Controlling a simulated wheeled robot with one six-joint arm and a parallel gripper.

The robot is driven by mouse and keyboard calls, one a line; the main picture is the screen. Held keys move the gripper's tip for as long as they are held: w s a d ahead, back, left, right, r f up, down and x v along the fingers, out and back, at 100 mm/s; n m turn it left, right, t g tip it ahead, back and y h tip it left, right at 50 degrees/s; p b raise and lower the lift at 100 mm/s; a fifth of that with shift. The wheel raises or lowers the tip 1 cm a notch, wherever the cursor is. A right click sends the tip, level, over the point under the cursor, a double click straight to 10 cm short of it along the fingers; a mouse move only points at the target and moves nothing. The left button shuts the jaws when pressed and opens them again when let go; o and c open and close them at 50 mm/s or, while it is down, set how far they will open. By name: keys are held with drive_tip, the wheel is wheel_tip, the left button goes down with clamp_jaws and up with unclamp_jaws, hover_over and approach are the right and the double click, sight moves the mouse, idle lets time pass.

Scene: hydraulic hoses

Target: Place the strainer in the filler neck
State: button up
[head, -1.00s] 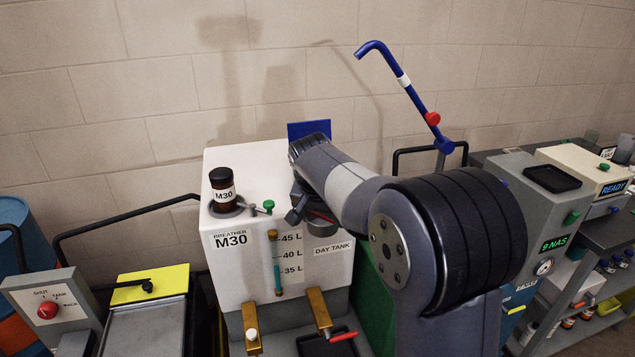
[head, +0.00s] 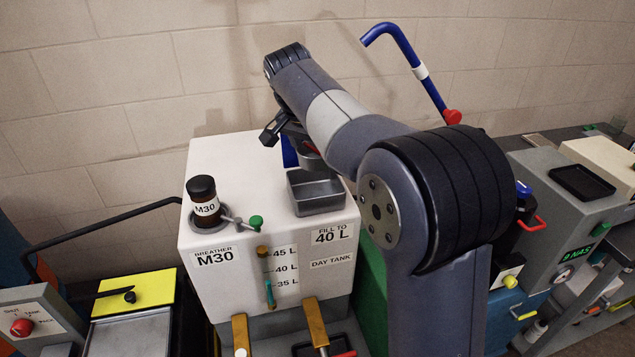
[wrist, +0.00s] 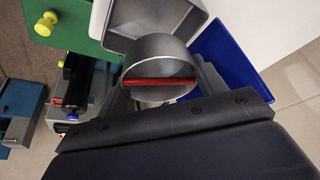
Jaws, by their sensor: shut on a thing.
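The strainer (wrist: 158,55) is a grey round cup with a red bar across it in the wrist view. My gripper (wrist: 162,84) is shut on it by the bar. In the head view the strainer (head: 311,159) is partly hidden behind my arm, above the back of a grey square open tray (head: 318,207) on top of the white day tank (head: 222,157). Whether it touches the tray is hard to tell. I cannot make out a separate round filler neck; the tray may be its surround. A blue panel (head: 289,152) stands behind it, also in the wrist view (wrist: 236,75).
A dark breather jar (head: 203,196) labelled M30 and a green-knobbed lever (head: 256,222) stand on the tank's left side. A blue pipe (head: 405,50) with a red knob rises right of my arm. The tank top's back left is clear.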

sight(308, 165)
drive_tip(key=f, duration=0.4)
drive_tip(key=shift+s+f, duration=0.25)
drive_tip(key=shift+w+f+p, duration=0.1)
drive_tip(key=shift+f+p, duration=0.45)
drive_tip(key=shift+f, duration=1.8)
drive_tip(key=shift+f, duration=0.15)
drive_tip(key=o, duration=0.8)
drive_tip(key=shift+r, duration=0.3)
drive_tip(key=b+v, duration=0.1)
drive_tip(key=v, duration=1)
drive_tip(key=shift+s+a+r, duration=0.15)
drive_tip(key=shift+s+r, duration=0.05)
drive_tip(key=shift+r, duration=0.1)
